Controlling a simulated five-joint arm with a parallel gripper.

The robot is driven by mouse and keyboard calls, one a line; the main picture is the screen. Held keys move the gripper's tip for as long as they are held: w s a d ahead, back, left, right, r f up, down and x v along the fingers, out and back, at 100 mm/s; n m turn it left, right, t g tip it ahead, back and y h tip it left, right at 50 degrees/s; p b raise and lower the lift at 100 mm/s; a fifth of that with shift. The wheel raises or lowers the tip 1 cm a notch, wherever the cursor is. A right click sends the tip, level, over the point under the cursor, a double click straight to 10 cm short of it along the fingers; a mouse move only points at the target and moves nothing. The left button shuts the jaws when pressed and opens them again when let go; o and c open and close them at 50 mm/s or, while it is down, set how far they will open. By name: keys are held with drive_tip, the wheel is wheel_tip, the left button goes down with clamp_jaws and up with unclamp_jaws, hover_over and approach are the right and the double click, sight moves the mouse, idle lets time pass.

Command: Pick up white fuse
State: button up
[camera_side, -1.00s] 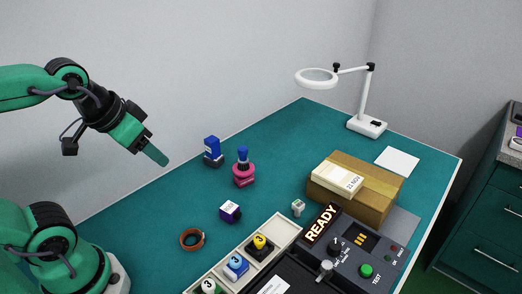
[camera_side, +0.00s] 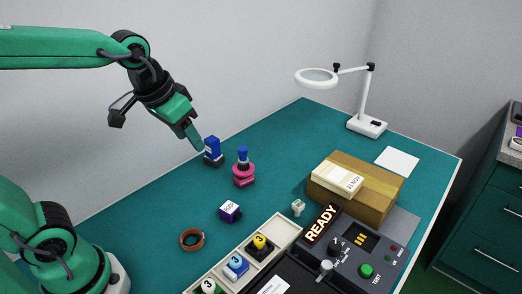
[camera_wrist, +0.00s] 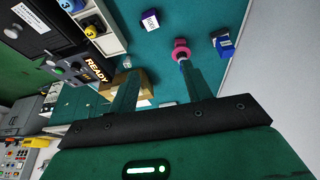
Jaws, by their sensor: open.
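A small white fuse-like piece (camera_side: 298,207) with a greenish mark stands on the teal bench, just left of the READY tester. It also shows in the wrist view (camera_wrist: 127,62), close to the tip of one finger. My gripper (camera_side: 197,142) is open and empty, raised at the back left, well apart from the white piece. In the wrist view my gripper's fingers (camera_wrist: 159,69) stand apart, with bare bench between them.
A blue block (camera_side: 212,150), a pink piece with a blue top (camera_side: 243,168), a purple-and-white cube (camera_side: 230,212) and a brown ring (camera_side: 191,239) lie left. A cream rack (camera_side: 279,225), the READY tester (camera_side: 352,243) and a cardboard box (camera_side: 377,195) border the white piece.

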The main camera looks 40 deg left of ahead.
drive_tip(key=w+d+f+g, duration=0.1)
drive_tip(key=w+d+f, duration=0.2)
drive_tip(key=w, duration=0.3)
drive_tip(key=w+d+f+g, duration=0.1)
drive_tip(key=w+d+f, duration=0.1)
drive_tip(key=w+d, duration=0.25)
drive_tip(key=m+g, duration=0.1)
drive_tip(key=g, duration=0.1)
hover_over(298, 204)
drive_tip(key=f, duration=1.2)
drive_tip(key=shift+a, duration=0.2)
drive_tip(key=shift+d+f, duration=0.25)
drive_tip(key=shift+f, duration=1.45)
drive_tip(key=shift+f, duration=0.1)
drive_tip(key=shift+a+f, duration=0.1)
drive_tip(key=shift+f, duration=2.4)
